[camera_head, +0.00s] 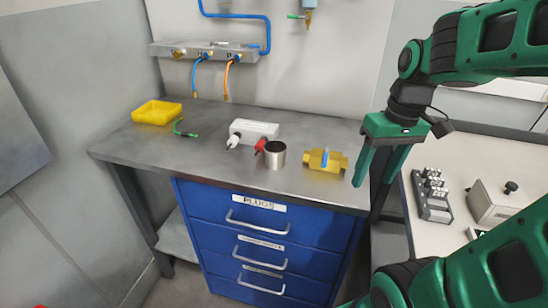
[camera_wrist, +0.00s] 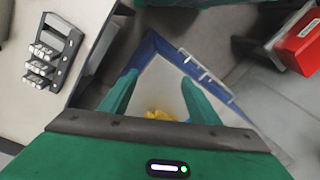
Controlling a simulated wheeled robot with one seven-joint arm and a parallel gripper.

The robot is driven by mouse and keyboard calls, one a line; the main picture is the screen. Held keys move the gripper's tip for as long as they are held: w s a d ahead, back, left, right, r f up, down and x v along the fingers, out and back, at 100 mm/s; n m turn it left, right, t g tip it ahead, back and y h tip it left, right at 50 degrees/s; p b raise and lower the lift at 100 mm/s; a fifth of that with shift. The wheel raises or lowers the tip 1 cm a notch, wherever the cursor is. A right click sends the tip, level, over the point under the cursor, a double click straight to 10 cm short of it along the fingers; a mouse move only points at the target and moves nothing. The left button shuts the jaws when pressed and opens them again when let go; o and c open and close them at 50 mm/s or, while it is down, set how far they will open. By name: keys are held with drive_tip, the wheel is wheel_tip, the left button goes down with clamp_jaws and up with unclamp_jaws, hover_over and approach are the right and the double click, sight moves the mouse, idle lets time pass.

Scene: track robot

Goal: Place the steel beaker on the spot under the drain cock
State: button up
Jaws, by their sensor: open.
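The steel beaker (camera_head: 275,155) stands upright on the grey workbench (camera_head: 222,170), near its front edge. A blue and brass fitting with a green lever (camera_head: 307,12), which looks like the drain cock, hangs on the wall at the top of the head view, partly cut off. No marked spot can be made out on the bench below it. My gripper (camera_head: 374,180) is open and empty, fingers down, at the bench's right end and right of the beaker. In the wrist view, a yellow piece shows between the open fingers (camera_wrist: 158,98); the beaker is not visible there.
A yellow clamp-like block (camera_head: 325,160) sits between the beaker and my gripper. A white box (camera_head: 253,132) with white and red plugs is close behind the beaker. A yellow tray (camera_head: 157,112) is at left. Hoses hang from the wall manifold (camera_head: 205,51).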

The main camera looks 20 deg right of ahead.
drive_tip(key=w+a+r+n+y, duration=0.1)
drive_tip(key=w+a+r+n, duration=0.15)
drive_tip(key=w+n, duration=0.35)
drive_tip(key=w+a+r+n+y, duration=0.1)
drive_tip(key=w+a+n, duration=0.2)
drive_tip(key=w, duration=0.5)
drive_tip(key=n+y, duration=0.1)
drive_tip(key=n, duration=0.7)
approach(275, 150)
wheel_tip(275, 150, up, 2)
drive_tip(key=s+a, duration=0.1)
drive_tip(key=s, duration=0.1)
drive_tip(key=shift+s+x, duration=0.2)
drive_tip(key=shift+x, duration=5.05)
drive_tip(key=shift+d, duration=0.15)
drive_tip(key=shift+c, duration=0.3)
drive_tip(key=c, duration=0.9)
drive_tip(key=shift+o, duration=0.2)
drive_tip(key=shift+r, duration=0.1)
